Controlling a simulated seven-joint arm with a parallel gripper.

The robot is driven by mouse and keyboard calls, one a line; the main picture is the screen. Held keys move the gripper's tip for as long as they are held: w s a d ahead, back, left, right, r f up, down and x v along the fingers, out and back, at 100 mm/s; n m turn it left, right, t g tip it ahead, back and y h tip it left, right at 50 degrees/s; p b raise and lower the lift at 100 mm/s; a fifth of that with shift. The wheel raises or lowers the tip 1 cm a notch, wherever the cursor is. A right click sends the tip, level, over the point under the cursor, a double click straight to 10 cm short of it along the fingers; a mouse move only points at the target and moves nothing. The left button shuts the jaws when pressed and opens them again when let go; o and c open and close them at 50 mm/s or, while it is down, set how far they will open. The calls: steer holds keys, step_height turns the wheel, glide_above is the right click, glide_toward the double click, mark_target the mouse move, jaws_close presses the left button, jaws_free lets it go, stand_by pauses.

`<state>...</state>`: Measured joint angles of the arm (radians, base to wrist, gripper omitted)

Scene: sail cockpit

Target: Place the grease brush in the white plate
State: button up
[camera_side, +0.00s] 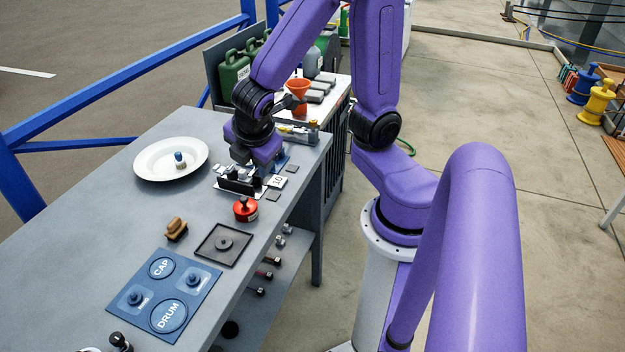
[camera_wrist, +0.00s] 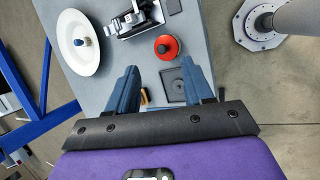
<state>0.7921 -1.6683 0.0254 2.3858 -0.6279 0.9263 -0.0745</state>
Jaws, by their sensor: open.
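The white plate (camera_side: 150,170) lies at the table's far left in the side view and at upper left in the wrist view (camera_wrist: 72,62). A small upright item with a blue top and pale base (camera_side: 180,159) stands on it, also seen in the wrist view (camera_wrist: 83,42). A small brown brush-like block (camera_side: 176,229) lies on the table nearer the front; the wrist view shows a sliver of it (camera_wrist: 146,97) between the fingers. I cannot tell which is the grease brush. My gripper (camera_wrist: 158,67) is open and empty, above the table right of the plate.
A metal-and-black device (camera_side: 238,182) sits below my gripper. A red round container (camera_side: 245,210), a square black tray (camera_side: 224,245) and a blue labelled mat (camera_side: 165,294) lie nearer the front. An orange funnel (camera_side: 298,92) and green cans (camera_side: 232,70) stand behind.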

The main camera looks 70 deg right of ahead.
steer(key=s+a+r+m+g+y, duration=0.1)
steer(key=s+a+y, duration=0.1)
steer(key=s, duration=0.5)
steer(key=s+a+m+g+y, duration=0.2)
steer(key=s, duration=0.5)
steer(key=shift+r+y, duration=0.3)
steer(key=shift+r, duration=0.1)
